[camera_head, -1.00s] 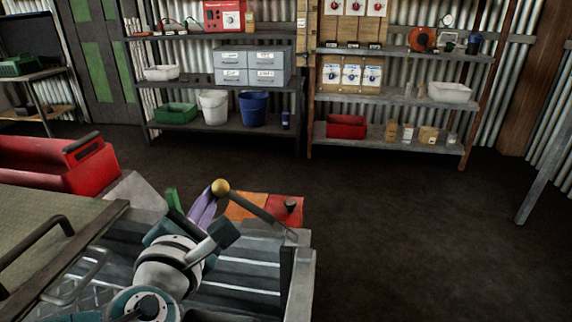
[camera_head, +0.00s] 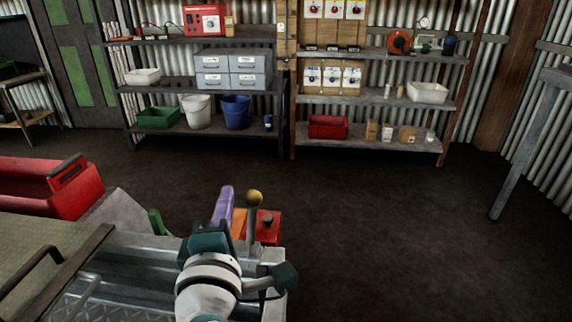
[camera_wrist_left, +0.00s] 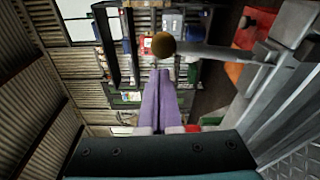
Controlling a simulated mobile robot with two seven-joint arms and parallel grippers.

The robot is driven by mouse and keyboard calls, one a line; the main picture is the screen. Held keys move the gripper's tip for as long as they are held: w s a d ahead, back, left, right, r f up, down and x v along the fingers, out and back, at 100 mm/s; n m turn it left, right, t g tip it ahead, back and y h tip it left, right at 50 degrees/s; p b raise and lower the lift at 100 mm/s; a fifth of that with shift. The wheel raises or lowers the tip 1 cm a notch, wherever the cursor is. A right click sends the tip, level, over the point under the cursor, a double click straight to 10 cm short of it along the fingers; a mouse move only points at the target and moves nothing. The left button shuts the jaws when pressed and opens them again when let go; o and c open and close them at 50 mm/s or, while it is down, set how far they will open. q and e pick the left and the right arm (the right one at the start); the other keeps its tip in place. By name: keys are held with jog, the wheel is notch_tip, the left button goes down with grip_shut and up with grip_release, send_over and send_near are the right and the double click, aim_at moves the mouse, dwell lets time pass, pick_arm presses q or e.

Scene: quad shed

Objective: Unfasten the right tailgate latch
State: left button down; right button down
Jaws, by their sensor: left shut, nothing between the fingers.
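The right tailgate latch is a grey lever (camera_head: 253,228) with a gold ball knob (camera_head: 254,198), standing nearly upright at the corner of the grey metal bed (camera_head: 125,262). In the left wrist view the knob (camera_wrist_left: 163,45) is just beyond the fingertips, and the lever (camera_wrist_left: 225,53) runs right from it towards the metal edge. My left gripper (camera_head: 228,191) has purple fingers, shut and empty, left of the knob in the head view. The fingers also show in the left wrist view (camera_wrist_left: 160,74). Whether they touch the lever cannot be told. My right gripper is out of view.
An orange and red box (camera_head: 264,227) is just behind the latch. A red open toolbox (camera_head: 45,190) is at left. Shelves (camera_head: 380,148) line the back wall. The dark floor (camera_head: 380,240) to the right is clear.

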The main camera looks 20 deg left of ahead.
pick_arm(q)
jog(key=shift+w+d+r, duration=0.1)
jog(key=shift+w+d, duration=0.05)
jog(key=shift+d, duration=0.3)
jog(key=shift+w+d+r, duration=0.1)
jog(key=shift+d, duration=0.35)
